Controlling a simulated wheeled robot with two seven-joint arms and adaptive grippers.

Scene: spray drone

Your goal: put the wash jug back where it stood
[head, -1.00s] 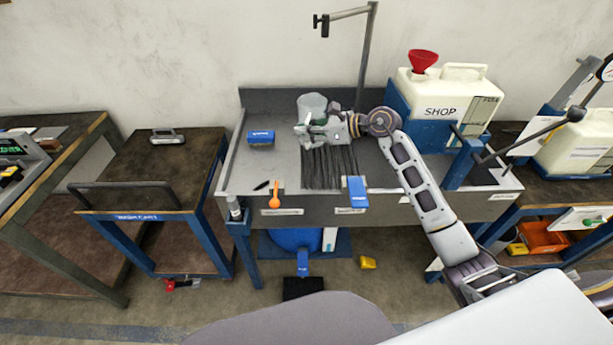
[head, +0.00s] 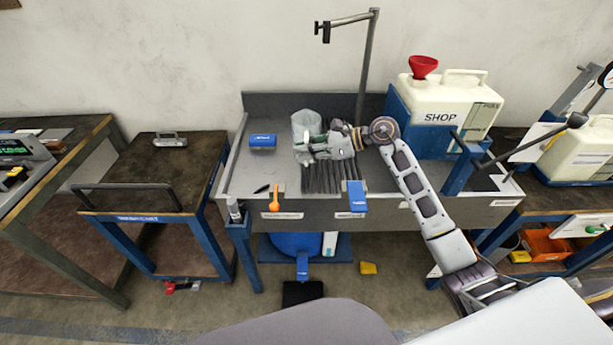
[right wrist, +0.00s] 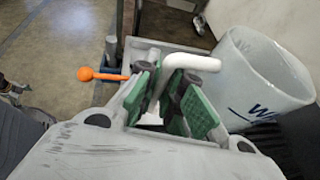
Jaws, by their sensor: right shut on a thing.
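The wash jug (head: 305,122) is a pale, translucent jug with a white handle and dark lettering on its side. It is over the grey sink bench (head: 240,178), at the back edge of the dark ribbed strip. In the right wrist view the jug (right wrist: 262,78) is at the right, and its handle (right wrist: 185,64) runs between the green finger pads. My right gripper (head: 304,152) is shut on that handle, on the near side of the jug. I cannot tell whether the jug's base touches the bench; the gripper partly hides it. My left gripper is not in view.
A blue block (head: 262,141) lies left of the jug. An orange spoon-like tool (head: 275,200) and a blue tab (head: 357,196) are at the front edge. A tap post (head: 366,70) rises behind.

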